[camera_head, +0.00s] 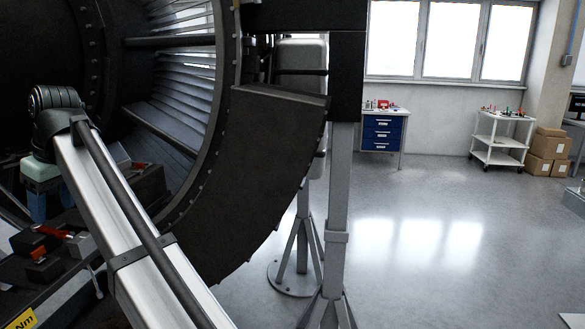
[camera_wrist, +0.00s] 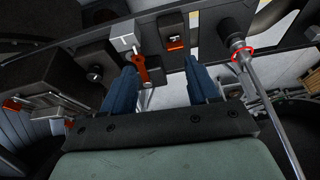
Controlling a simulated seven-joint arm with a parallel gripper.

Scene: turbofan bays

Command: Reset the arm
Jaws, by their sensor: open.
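My gripper (camera_wrist: 160,72) has its two blue fingers spread apart, with nothing visible held between them. In the head view my gripper (camera_head: 38,208) hangs below its pale green body at the left, over the dark equipment in front of the engine. My arm runs from there to the bottom of the picture. In the wrist view a red lever on a silver block (camera_wrist: 141,68) stands near the left fingertip; I cannot tell if they touch. A dark block with an orange part (camera_wrist: 174,35) lies beyond the fingers.
A long metal rod with a red ring (camera_wrist: 243,55) lies right of the fingers. The turbofan casing (camera_head: 226,100) and a curved black panel (camera_head: 265,150) are close to my arm. A grey stand (camera_head: 337,200) stands right of them. The floor (camera_head: 430,240) further right is clear.

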